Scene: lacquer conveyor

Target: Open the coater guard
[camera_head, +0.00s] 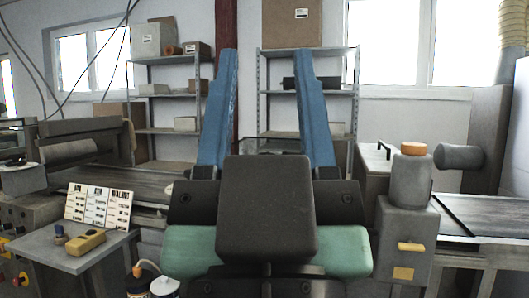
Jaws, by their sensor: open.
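My gripper (265,55) is raised in the middle of the view, with its two long blue fingers wide apart and nothing between them. A pale grey box-like cover (372,168) with a black handle (384,150) stands on the conveyor line to the right of my gripper. It looks like the coater guard, but I cannot be sure. Its top looks closed, and its left side is partly hidden by my gripper. My gripper appears apart from it.
A grey unit (405,235) with an orange-capped cylinder (411,180) stands in front of the cover. A conveyor (480,215) runs right. A roller machine (70,150) is at the left, behind a control desk (65,245) with sample cards (98,205). Shelves (165,92) stand behind.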

